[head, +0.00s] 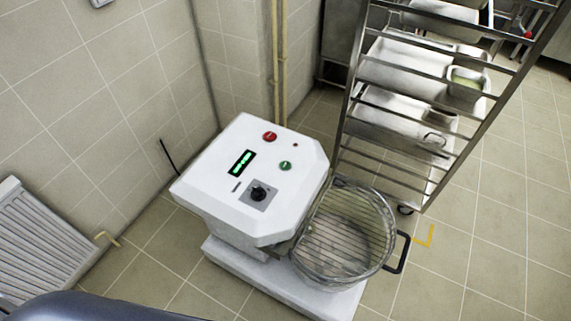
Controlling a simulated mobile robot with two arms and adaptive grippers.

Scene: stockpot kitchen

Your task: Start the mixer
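The mixer (215,190) is a white floor machine standing in the middle of the head view. Its sloped top panel carries a red button (270,137), a green button (285,166), a lit green display (242,162) and a black rotary knob (258,193). A metal bowl (340,258) with a wire guard over it sits at its right side, and a black handle (400,253) sticks out to the right. The bowl looks empty through the guard. Neither of my grippers shows in the head view.
A metal rack (438,165) with several trays stands on wheels behind and right of the mixer. A white radiator (40,240) is on the tiled wall at the left. Yellow pipes (279,60) run up the corner behind. Tiled floor (490,250) is clear at the right.

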